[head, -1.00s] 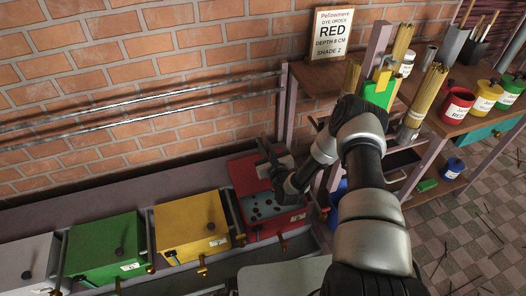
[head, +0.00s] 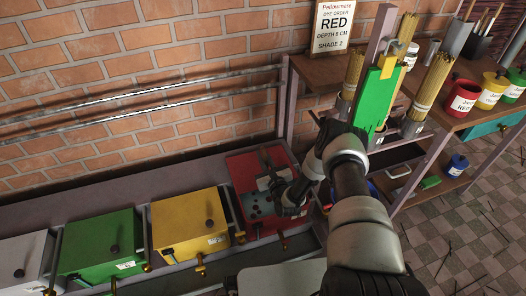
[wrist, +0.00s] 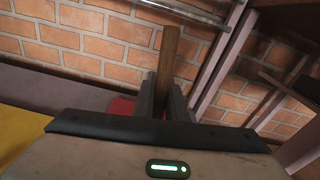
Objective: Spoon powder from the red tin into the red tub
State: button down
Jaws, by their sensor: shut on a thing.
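The red tub (head: 286,221) is at the right end of the row of tubs in the head view. Its top looks open in front, with a grey-teal surface and dark round spots inside. My gripper (head: 270,181) is over the tub. In the wrist view my gripper (wrist: 163,98) is shut on a brown wooden handle (wrist: 169,50), which stands up between the fingers. I cannot see a spoon bowl or any powder on it. The red tin (head: 462,97), labelled RED, stands on the shelf at the right, well apart from my gripper.
Yellow (head: 190,222), green (head: 102,245) and white (head: 22,258) tubs with knobbed lids stand to the left. A yellow tin (head: 491,90) is beside the red tin. Bundles of sticks (head: 431,82) and a green panel (head: 378,98) are near my arm.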

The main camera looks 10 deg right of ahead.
jog(key=shift+f, duration=2.7)
